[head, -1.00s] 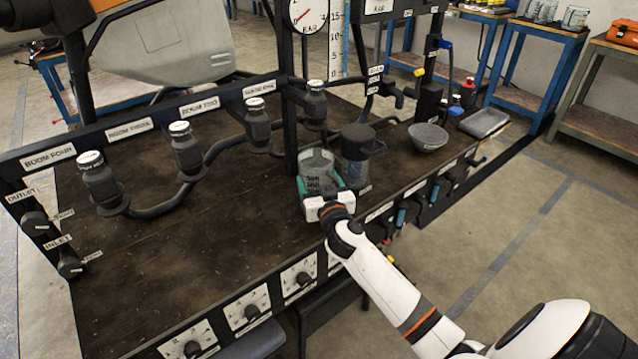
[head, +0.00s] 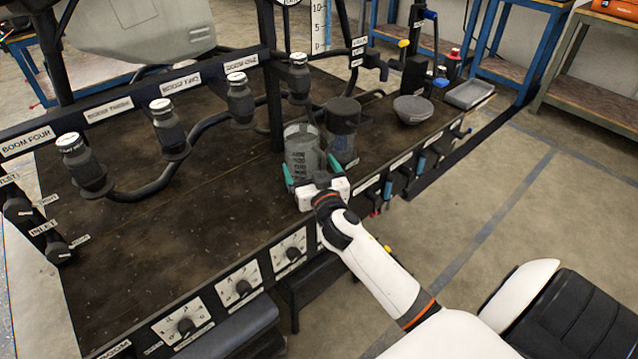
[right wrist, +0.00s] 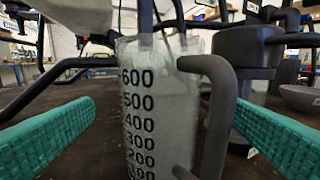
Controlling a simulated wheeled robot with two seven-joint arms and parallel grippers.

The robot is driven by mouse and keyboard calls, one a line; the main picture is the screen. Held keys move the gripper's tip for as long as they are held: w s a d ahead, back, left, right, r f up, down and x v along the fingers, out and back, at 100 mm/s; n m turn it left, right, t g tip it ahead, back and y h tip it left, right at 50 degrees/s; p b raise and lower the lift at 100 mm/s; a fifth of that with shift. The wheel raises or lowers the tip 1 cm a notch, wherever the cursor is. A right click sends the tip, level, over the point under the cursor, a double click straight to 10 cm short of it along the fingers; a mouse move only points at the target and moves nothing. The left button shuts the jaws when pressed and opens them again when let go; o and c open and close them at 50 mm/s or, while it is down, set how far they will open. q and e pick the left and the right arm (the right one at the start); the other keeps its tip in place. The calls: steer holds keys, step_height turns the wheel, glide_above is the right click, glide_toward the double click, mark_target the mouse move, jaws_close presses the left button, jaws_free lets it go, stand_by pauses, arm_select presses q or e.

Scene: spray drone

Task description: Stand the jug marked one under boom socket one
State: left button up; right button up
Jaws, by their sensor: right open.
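A clear jug (head: 302,155) with dark graduation marks stands upright on the dark bench near its front edge. In the right wrist view the jug (right wrist: 150,115) shows numbers such as 600 and 500, and its grey handle faces right; no mark "one" is readable. The boom one socket (head: 298,78), a dark fitting with a white cap, is behind the jug; I cannot tell if the jug is directly beneath. My right gripper (head: 311,170) is open, its green fingers spread at the jug's near side, apart from it in the right wrist view. My left gripper is out of view.
A dark-lidded container (head: 342,128) stands close right of the jug. A grey bowl (head: 412,108) and tray (head: 470,94) are further right. Other boom sockets (head: 168,130) and a hose line the back left. The bench's left front is clear.

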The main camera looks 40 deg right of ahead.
steer(key=v, duration=0.7)
steer(key=shift+s, duration=0.3)
steer(key=shift+a, duration=0.1)
